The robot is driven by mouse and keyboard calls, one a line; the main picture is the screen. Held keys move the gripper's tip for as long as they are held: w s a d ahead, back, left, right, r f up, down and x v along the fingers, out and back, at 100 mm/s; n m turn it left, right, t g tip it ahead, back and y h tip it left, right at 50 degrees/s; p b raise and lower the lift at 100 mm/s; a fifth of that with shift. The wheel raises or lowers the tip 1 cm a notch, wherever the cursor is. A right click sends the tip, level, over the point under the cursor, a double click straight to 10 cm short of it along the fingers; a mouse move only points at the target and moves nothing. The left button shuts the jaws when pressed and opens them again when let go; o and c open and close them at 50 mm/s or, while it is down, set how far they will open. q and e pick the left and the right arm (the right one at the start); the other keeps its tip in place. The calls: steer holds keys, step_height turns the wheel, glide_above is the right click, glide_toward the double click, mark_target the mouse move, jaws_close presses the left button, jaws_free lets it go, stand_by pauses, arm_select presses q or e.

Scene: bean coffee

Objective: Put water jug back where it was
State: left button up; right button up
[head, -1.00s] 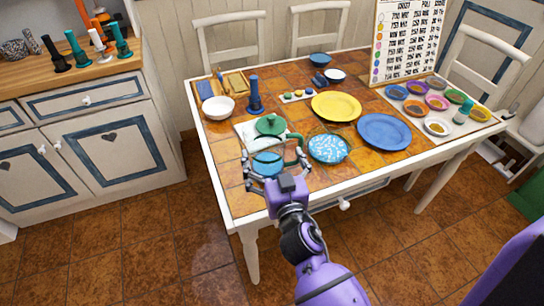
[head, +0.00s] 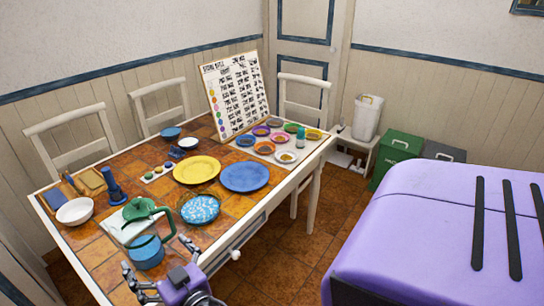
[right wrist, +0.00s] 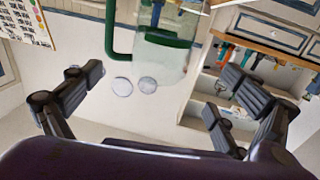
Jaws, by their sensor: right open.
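The water jug (head: 146,253) is clear, with a green lid and green handle and blue in its lower part. It stands upright at the table's near left edge in the head view. In the right wrist view the clear jug body (right wrist: 160,68) and its green handle show ahead, at the top middle. My right gripper (head: 160,257) is open, in front of the jug at the table edge, with its fingers spread toward the jug's lower part. Nothing shows between its fingertips in the wrist view. My left gripper is not in view.
A white bowl (head: 75,211), a dark blue grinder (head: 113,187), a speckled blue plate (head: 200,208), a yellow plate (head: 197,169) and a blue plate (head: 245,176) crowd the table. Small coloured dishes and a chart board (head: 236,92) stand farther back.

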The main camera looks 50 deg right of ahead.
steer(key=s+d+f+g, duration=0.2)
steer(key=s+f+g, duration=0.1)
steer(key=s+f, duration=0.65)
steer(key=s+d+f+g, duration=0.2)
steer(key=s+f+g, duration=0.1)
steer(key=s+f, duration=0.65)
steer(key=s+f+g, duration=0.2)
steer(key=s+f, duration=0.1)
steer(key=s, duration=0.6)
steer(key=s+a+f+n+g+y, duration=0.1)
steer(key=s+f, duration=0.2)
steer(key=s, duration=0.6)
steer(key=shift+s+f+g+y, duration=0.15)
steer(key=shift+s+g+y, duration=0.15)
steer(key=shift+s+g, duration=0.1)
